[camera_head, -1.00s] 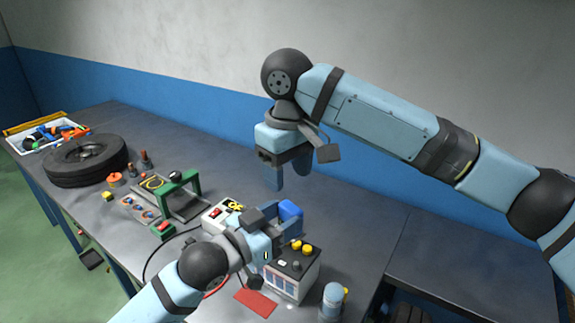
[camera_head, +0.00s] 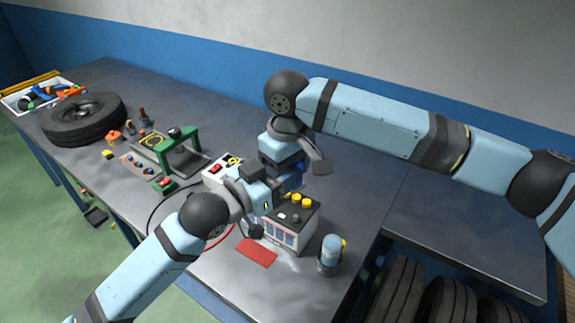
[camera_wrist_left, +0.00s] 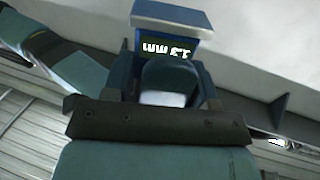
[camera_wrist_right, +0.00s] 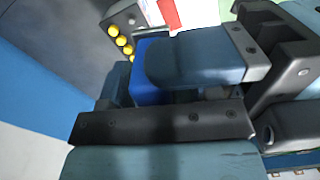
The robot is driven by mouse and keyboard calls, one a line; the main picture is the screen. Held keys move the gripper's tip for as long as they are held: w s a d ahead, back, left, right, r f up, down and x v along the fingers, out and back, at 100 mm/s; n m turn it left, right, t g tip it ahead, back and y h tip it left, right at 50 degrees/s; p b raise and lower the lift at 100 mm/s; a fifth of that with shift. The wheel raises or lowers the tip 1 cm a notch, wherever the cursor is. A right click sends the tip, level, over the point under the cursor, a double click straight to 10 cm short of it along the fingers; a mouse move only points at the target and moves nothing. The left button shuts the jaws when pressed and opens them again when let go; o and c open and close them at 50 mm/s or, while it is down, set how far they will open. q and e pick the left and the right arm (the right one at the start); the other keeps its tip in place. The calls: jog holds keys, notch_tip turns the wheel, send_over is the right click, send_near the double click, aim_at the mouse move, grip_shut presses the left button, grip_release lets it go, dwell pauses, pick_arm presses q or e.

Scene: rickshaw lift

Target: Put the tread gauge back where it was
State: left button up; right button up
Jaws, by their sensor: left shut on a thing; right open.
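The tread gauge is a blue block with a lit display (camera_wrist_left: 166,48), held in my left gripper (camera_head: 276,186). In the head view only a bit of its blue body (camera_head: 297,167) shows between the two grippers. My right gripper (camera_head: 287,164) is open and has come in from above, close beside the gauge and the left gripper. In the right wrist view the blue body (camera_wrist_right: 150,92) shows partly behind a right finger. I cannot tell whether the right fingers touch it. Both grippers are above the bench, just behind the battery (camera_head: 288,225).
A red card (camera_head: 257,252) and a spray can (camera_head: 330,254) lie and stand near the battery. A white box with a red switch (camera_head: 216,169), a green-framed tool (camera_head: 185,148), a tyre (camera_head: 85,120) and a tool tray (camera_head: 22,100) are to the left. The right bench (camera_head: 470,245) is bare.

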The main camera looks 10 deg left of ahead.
jog(key=c, duration=1)
pick_arm(q)
jog(key=o, duration=1.1)
pick_arm(e)
grip_shut()
